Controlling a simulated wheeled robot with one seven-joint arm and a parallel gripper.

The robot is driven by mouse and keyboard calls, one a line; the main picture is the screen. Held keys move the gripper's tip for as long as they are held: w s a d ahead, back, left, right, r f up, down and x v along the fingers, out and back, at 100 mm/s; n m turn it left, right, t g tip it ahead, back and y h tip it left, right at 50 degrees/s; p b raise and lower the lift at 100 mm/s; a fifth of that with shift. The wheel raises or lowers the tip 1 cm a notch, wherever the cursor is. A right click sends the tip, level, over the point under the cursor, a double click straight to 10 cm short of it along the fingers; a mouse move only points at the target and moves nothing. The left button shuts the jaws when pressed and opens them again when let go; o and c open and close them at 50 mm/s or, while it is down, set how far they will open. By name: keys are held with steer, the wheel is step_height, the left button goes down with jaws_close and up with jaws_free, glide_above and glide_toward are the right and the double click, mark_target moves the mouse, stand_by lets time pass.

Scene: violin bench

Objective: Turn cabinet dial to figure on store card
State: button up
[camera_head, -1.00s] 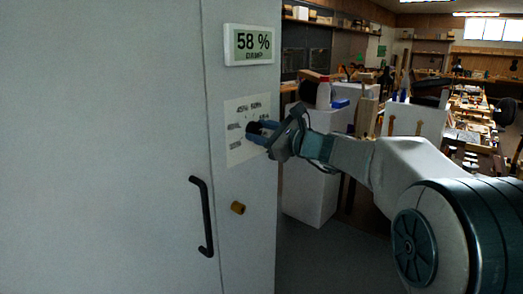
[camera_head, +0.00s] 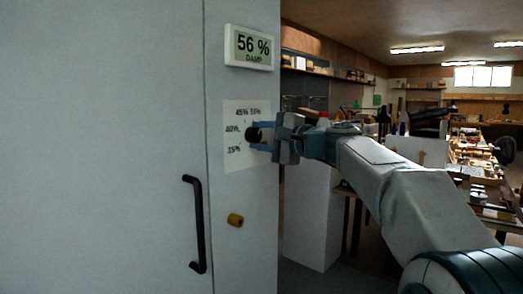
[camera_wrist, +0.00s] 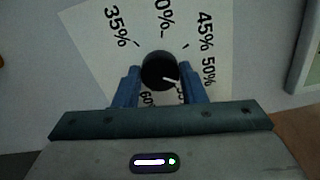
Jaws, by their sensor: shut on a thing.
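The cabinet dial (camera_head: 253,134) is a round black knob on a white scale plate (camera_head: 237,165) on the pale cabinet. My gripper (camera_head: 262,134) is shut on it, coming from the right. In the wrist view, blue fingers of my gripper (camera_wrist: 160,78) flank the dial (camera_wrist: 158,66) on both sides. Its white mark points to the lower right, towards a figure partly hidden by a finger. Printed figures from 35% to 60% surround the dial. The display (camera_head: 252,46) above reads 56 % DAMP. I cannot see a store card.
To the right stand a white cabinet block (camera_head: 312,220) and a cluttered workbench (camera_head: 480,190). Grey floor shows between.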

steer(key=shift+f+n+b, duration=0.15)
steer(key=shift+n+b, duration=0.7)
steer(key=shift+n, duration=0.25)
steer(key=o, duration=1)
steer(key=b+v, duration=0.1)
steer(key=v, duration=1.2)
steer(key=shift+s+d, duration=0.25)
steer(key=shift+d, duration=0.05)
